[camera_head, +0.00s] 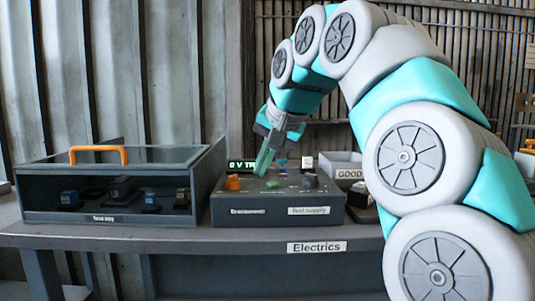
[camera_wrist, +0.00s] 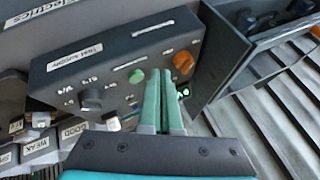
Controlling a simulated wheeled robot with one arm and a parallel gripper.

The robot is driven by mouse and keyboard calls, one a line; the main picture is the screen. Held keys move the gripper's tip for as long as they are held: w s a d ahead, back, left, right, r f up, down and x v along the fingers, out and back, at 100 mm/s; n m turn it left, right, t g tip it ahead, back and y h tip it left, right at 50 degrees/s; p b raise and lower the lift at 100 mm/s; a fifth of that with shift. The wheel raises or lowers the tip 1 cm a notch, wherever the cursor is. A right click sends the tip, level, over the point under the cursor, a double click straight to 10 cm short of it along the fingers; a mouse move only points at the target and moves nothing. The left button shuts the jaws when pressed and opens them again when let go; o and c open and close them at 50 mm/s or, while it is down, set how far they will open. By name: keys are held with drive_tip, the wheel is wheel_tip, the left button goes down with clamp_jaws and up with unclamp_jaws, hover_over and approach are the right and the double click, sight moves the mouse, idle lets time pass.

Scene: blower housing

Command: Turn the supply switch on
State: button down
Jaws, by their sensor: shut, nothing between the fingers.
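The dark grey test supply box (camera_head: 278,211) stands on the bench, and its sloping panel (camera_wrist: 115,62) fills the middle of the wrist view. On the panel are an orange knob (camera_head: 233,182), a green button (camera_head: 272,184) and a grey knob (camera_head: 311,181). The wrist view also shows the orange knob (camera_wrist: 183,63), the green button (camera_wrist: 137,75) and the grey knob (camera_wrist: 90,98). A small green light (camera_wrist: 186,91) is lit. My gripper (camera_wrist: 161,73) is shut and empty, its green fingertips over the panel between the orange knob and green button. I cannot tell whether they touch it.
A display (camera_head: 242,166) behind the panel reads "0 V TR", partly covered by my gripper. A glass-topped test bay (camera_head: 110,217) with an orange handle stands close on the left. Labelled bins (camera_head: 348,172), one marked GOOD, stand at the right.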

sight(236, 184)
drive_tip(key=x, duration=0.3)
drive_tip(key=shift+a, duration=0.1)
drive_tip(key=shift+w+a+p, duration=0.15)
drive_tip(key=shift+w+a, duration=0.05)
drive_tip(key=shift+a, duration=0.25)
drive_tip(key=shift+w+a+p, duration=0.15)
drive_tip(key=shift+w+a, duration=0.05)
drive_tip(key=shift+a, duration=0.3)
drive_tip(key=shift+w+a, duration=0.4)
drive_tip(key=shift+a, duration=0.45)
drive_tip(key=shift+s, duration=0.1)
